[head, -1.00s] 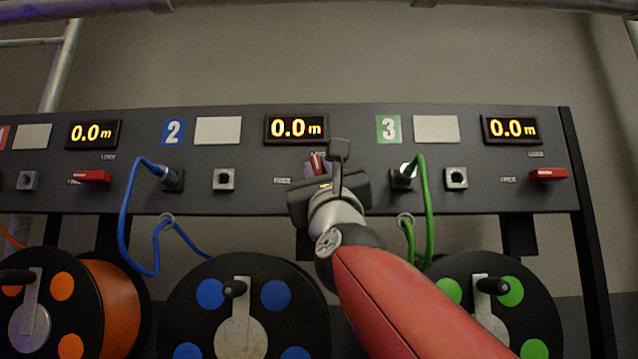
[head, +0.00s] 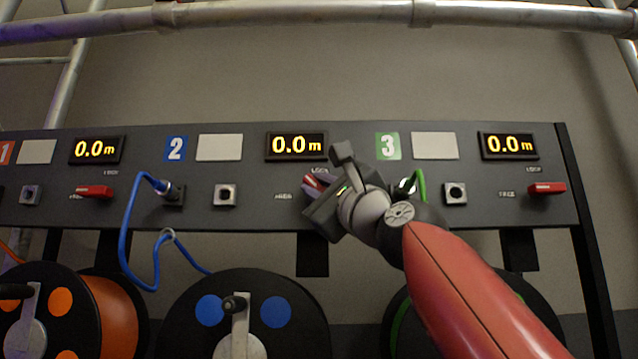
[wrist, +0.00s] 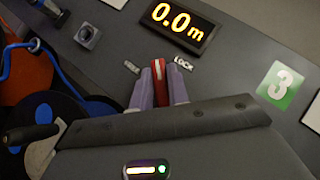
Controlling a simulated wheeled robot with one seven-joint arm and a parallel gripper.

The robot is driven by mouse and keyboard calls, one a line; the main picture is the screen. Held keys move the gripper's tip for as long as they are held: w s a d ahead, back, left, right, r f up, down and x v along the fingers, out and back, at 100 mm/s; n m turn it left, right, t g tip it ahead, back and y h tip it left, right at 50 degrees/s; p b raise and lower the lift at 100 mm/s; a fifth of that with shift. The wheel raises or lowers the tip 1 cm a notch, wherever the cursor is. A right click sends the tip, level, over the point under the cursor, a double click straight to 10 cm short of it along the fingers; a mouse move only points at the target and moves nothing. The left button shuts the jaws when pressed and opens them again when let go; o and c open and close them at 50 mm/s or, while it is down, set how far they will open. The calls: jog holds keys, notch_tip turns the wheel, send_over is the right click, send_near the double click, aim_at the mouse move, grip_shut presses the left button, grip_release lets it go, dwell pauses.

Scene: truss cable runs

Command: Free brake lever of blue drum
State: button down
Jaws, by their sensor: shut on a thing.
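The blue drum's brake lever (head: 314,181) is red and sits on the panel under the middle 0.0 m display, between the FREE label (head: 283,196) and the LOCK label (head: 319,170). It is tilted to the upper left in the head view. My gripper (head: 316,184) is shut on it. In the wrist view the red lever (wrist: 158,76) stands between the two purple-grey fingers of my gripper (wrist: 159,82), with FREE to its left and LOCK to its right. The blue drum (head: 195,285) hangs below the panel, partly out of frame. The lever's pivot is hidden.
Other red levers lie level at the left (head: 93,191) and right (head: 547,187). A blue cable (head: 128,225) is plugged in left of my gripper. A green cable (head: 421,185) is close behind my wrist. A scaffold tube (head: 350,12) crosses above.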

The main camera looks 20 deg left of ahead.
jog(key=n+g+p, duration=0.3)
jog(key=n, duration=0.1)
jog(key=shift+r, duration=0.2)
jog(key=shift+f+n+g+h+p, duration=0.15)
jog(key=shift+n+g+h+p, duration=0.45)
jog(key=shift+n+g+p, duration=0.45)
jog(key=shift+f+n, duration=0.15)
jog(key=shift+n, duration=0.1)
jog(key=c, duration=1.4)
grip_release()
jog(key=shift+o, duration=0.2)
jog(key=b+v, duration=0.4)
jog(key=v, duration=0.3)
jog(key=shift+s+d, duration=0.2)
jog(key=shift+d, duration=0.1)
